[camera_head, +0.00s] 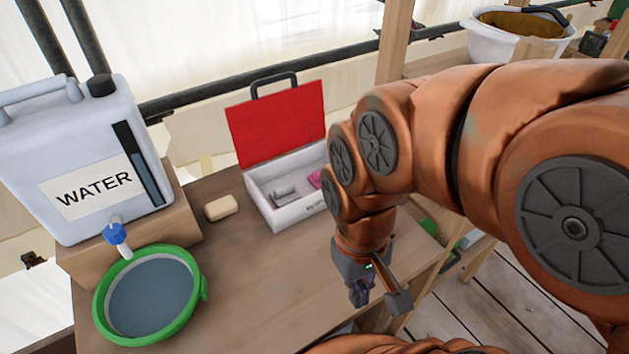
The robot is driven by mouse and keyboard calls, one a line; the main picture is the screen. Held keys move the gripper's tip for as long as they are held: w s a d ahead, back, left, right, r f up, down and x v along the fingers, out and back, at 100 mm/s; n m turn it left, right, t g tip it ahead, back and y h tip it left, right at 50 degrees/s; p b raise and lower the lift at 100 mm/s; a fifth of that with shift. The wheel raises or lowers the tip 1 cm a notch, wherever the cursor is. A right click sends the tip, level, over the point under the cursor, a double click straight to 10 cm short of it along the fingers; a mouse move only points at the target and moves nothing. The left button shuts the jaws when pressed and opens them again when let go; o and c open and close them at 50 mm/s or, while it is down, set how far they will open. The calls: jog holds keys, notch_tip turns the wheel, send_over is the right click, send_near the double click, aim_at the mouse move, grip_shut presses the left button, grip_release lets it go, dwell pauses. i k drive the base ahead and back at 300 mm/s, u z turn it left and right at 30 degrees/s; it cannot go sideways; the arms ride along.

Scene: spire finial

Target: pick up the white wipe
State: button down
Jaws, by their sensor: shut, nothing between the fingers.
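My gripper (363,294) hangs over the right part of the wooden table, in front of the open case. It is shut and empty. I cannot pick out a white wipe for certain. The white case (275,216) with its red lid raised stands at the back of the table. A grey item (283,195) and a pink item (314,180) lie in it. My arm hides the right end of the case and part of the table behind it.
A cream block (221,207) lies left of the case. A white water container (95,150) stands on a wooden block, its tap above a green basin (198,285) of water. A white bucket (490,45) is at the back right. The table's front middle (270,300) is clear.

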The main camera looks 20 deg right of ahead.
aim_at(287, 194)
jog(key=k, duration=1)
jog(key=u, duration=1.8)
jog(key=i, duration=1.2)
jog(key=z, duration=1.8)
